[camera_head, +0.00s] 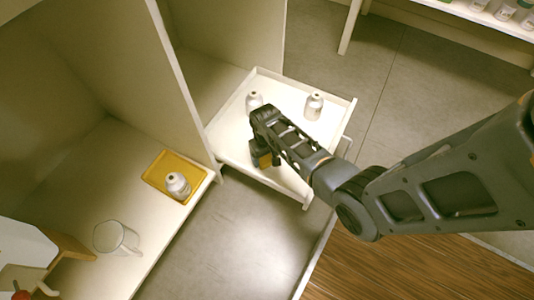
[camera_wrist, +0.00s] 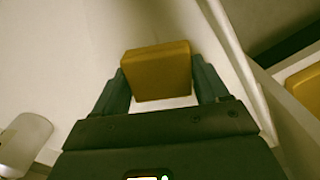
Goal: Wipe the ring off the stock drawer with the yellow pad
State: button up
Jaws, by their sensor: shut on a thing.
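The white stock drawer (camera_head: 288,91) is pulled out, and its floor also shows in the wrist view (camera_wrist: 60,60). My gripper (camera_head: 261,157) is inside the drawer, near its front left side, pointing down. It is shut on the yellow pad (camera_wrist: 157,72), which sits between both fingers; a bit of the pad (camera_head: 265,161) shows below the gripper in the head view. I cannot tell whether the pad touches the drawer floor. No ring mark can be made out; my arm and gripper hide part of the floor.
Two bottles stand in the drawer: one behind my gripper (camera_head: 254,100), one at the right (camera_head: 314,107). On the shelf at left, a yellow tray (camera_head: 156,174) holds another bottle (camera_head: 178,186). The drawer has raised edges.

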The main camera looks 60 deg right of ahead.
aim_at(267, 157)
notch_tip(267, 157, up, 2)
jog(key=shift+s+r+p, duration=0.1)
jog(key=shift+r+p, duration=0.05)
jog(key=shift+p, duration=0.25)
notch_tip(267, 157, up, 6)
jog(key=p, duration=0.6)
jog(key=shift+s+f, duration=0.1)
jog(key=shift+f, duration=0.1)
